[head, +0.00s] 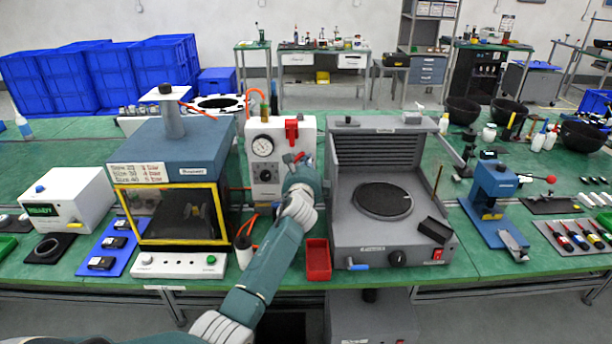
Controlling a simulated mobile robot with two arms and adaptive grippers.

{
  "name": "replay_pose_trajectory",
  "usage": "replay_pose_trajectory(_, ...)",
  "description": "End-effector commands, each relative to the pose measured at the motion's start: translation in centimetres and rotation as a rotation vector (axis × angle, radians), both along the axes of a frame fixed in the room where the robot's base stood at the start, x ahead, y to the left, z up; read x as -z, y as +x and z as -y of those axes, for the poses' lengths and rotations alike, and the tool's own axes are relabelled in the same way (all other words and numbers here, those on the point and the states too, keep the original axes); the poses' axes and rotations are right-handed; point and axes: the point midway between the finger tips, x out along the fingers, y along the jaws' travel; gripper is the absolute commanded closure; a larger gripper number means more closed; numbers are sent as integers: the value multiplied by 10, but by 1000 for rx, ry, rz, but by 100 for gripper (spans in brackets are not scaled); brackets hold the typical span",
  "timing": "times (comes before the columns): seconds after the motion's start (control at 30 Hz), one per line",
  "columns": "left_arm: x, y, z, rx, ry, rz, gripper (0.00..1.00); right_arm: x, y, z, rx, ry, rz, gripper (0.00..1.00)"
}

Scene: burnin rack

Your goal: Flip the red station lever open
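The red station lever (291,131) is on the upper right of the front of a white station box (266,190) with a round gauge (262,146). It appears to stand upright. My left arm reaches up from the bottom of the head view. My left gripper (295,159) is in front of the box's right side, just below the lever. The wrist hides most of its fingers, so I cannot tell whether they are open or touching anything. Small red parts show at the fingertips. My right gripper is not in view.
A blue-grey chamber with a yellow-framed window (173,241) stands left of the box. A grey hotplate station (344,224) stands close on the right. A red bin (318,261) sits right of my forearm. Orange tubes run beside the box.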

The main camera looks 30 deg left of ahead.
Motion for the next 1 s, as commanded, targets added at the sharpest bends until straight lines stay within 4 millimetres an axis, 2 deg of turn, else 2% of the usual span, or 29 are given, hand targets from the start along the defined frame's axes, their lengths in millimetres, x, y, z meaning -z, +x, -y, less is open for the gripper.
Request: replay_pose_trajectory(1.0, -17, -7, -13, -2, -387, 238, 100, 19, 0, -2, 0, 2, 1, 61)
